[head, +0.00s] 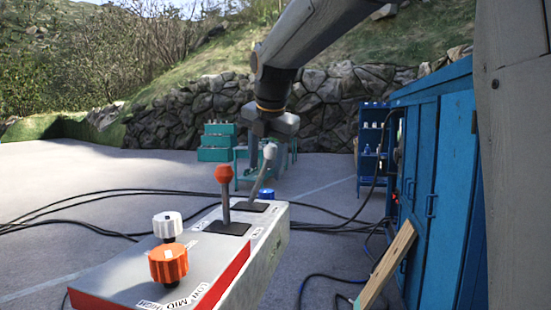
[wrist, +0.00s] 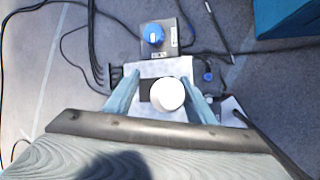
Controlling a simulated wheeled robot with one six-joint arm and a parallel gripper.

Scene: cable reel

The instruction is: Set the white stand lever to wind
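The white lever (head: 262,176) stands on the far end of the control box (head: 190,268); its grey shaft leans to the right from a dark base plate. Its white knob (wrist: 168,94) shows in the wrist view between the two fingers. My gripper (head: 266,165) points down around the knob, its fingers on either side. The gripper (wrist: 160,84) is open, with a gap to each finger in the wrist view. The label beside the lever is too small to read, so its marked setting cannot be told.
An orange-knobbed lever (head: 224,190) stands nearer on the box. A white dial (head: 167,225) and an orange dial (head: 168,262) are at the near end. A blue knob (wrist: 153,34) lies beyond. Blue cabinets (head: 435,170) and a wooden plank (head: 385,267) are at right. Cables (head: 95,196) cross the ground.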

